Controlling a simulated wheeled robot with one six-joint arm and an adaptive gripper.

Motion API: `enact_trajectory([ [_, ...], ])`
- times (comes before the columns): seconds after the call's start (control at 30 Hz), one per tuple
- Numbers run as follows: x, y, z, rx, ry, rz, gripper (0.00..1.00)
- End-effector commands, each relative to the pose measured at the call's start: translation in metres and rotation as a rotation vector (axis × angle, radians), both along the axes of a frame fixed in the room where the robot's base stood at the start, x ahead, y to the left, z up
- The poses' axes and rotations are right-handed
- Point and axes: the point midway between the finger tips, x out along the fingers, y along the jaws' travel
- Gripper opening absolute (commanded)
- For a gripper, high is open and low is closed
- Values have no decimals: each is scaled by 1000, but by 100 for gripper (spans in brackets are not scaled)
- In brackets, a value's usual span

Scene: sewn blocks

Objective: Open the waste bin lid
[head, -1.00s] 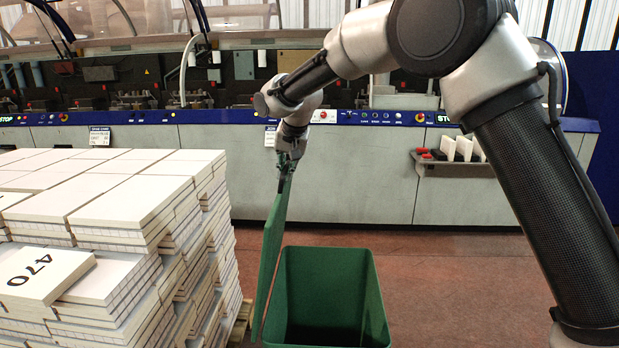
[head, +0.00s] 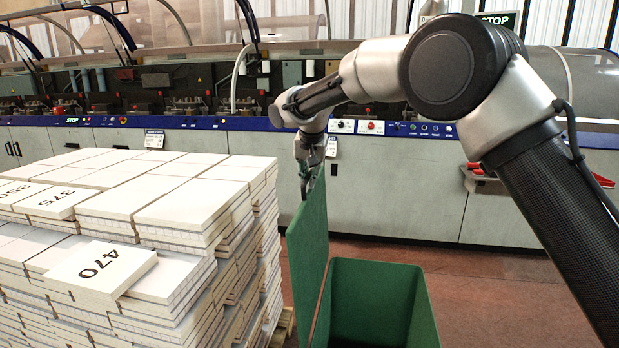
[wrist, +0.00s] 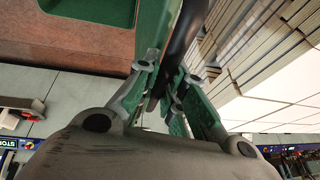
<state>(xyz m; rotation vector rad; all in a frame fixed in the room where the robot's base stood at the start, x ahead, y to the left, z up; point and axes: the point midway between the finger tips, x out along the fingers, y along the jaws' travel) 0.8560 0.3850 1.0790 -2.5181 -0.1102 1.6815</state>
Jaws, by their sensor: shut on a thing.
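The green waste bin (head: 381,275) stands open on the floor at the lower middle of the head view, with its inside in sight. Its green lid (head: 307,240) stands up nearly vertical along the bin's left side. My gripper (head: 309,178) is at the top of the lid. In the wrist view my gripper (wrist: 170,92) is shut around a dark curved handle (wrist: 184,38) beside the green lid (wrist: 152,25). The bin's opening (wrist: 95,8) shows at the top left there. The exact contact of the fingertips is partly hidden.
A tall stack of white book blocks (head: 150,195) stands close to the left of the lid. A long grey machine (head: 400,185) with a blue panel strip runs behind. Reddish floor (head: 490,290) to the right of the bin is open.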

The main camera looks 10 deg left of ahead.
Motion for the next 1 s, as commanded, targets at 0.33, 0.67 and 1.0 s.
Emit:
enact_trajectory([
  [0.33, -1, 0, -2, -2, 3, 0, 34],
  [0.67, -10, -3, 24, 1, 0, 0, 34],
  [1.0, -38, -11, 89, 1, 2, 0, 34],
])
